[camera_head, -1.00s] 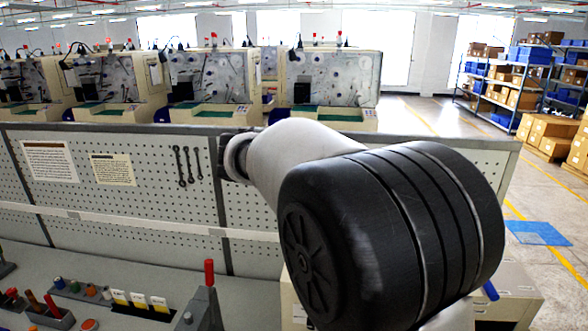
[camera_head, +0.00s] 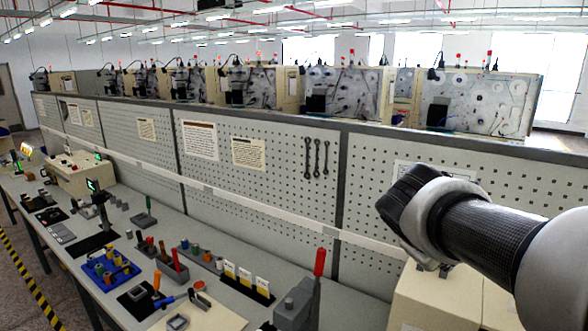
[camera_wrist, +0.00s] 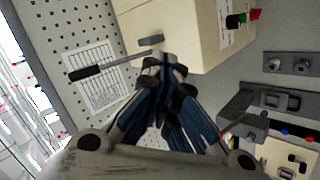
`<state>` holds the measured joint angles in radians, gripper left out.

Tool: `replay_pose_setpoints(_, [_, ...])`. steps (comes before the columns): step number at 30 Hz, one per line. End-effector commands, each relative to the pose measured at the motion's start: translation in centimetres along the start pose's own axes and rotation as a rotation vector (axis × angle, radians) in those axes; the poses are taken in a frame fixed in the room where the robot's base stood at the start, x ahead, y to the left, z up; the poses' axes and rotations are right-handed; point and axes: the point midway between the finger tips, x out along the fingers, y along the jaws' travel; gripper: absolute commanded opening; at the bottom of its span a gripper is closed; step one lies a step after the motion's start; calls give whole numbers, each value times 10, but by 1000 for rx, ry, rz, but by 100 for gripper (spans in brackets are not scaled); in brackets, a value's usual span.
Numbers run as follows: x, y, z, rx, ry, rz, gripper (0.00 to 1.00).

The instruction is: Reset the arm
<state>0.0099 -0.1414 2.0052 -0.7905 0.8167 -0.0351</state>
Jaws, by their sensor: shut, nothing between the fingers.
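My arm shows at the right of the head view, in front of the pegboard (camera_head: 270,205), with its black wrist end raised above the bench. My gripper (camera_wrist: 163,62) shows in the wrist view with its blue and black fingers drawn together at the tips and nothing between them. Its tips appear close to a cream box (camera_wrist: 180,30), but I cannot tell whether they touch it. The fingers are hidden in the head view.
The bench (camera_head: 205,245) bears a blue tray (camera_head: 108,268), a red-handled tool (camera_head: 319,262) and several small parts. Cream boxes (camera_head: 440,300) stand below my arm. Winding machines (camera_head: 345,95) line up behind the pegboard. Open floor (camera_head: 22,285) shows at the left.

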Motion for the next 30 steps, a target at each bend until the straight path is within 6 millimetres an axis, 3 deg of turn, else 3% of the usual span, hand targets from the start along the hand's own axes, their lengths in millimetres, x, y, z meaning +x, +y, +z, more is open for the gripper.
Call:
replay_pose_setpoints(1, [7, -42, 29, 65, -2, -55, 0])
replay_pose_setpoints(9, [5, -214, 133, 372, -24, -372, 0])
replay_pose_setpoints(12, [4, -265, 157, 455, -29, -469, 0])
replay_pose_setpoints(15, [2, -300, 172, 512, -33, -540, 0])
replay_pose_setpoints(20, [-1, -322, 180, 552, -36, -592, 0])
replay_pose_setpoints(30, [-3, -322, 180, 553, -37, -595, 0])
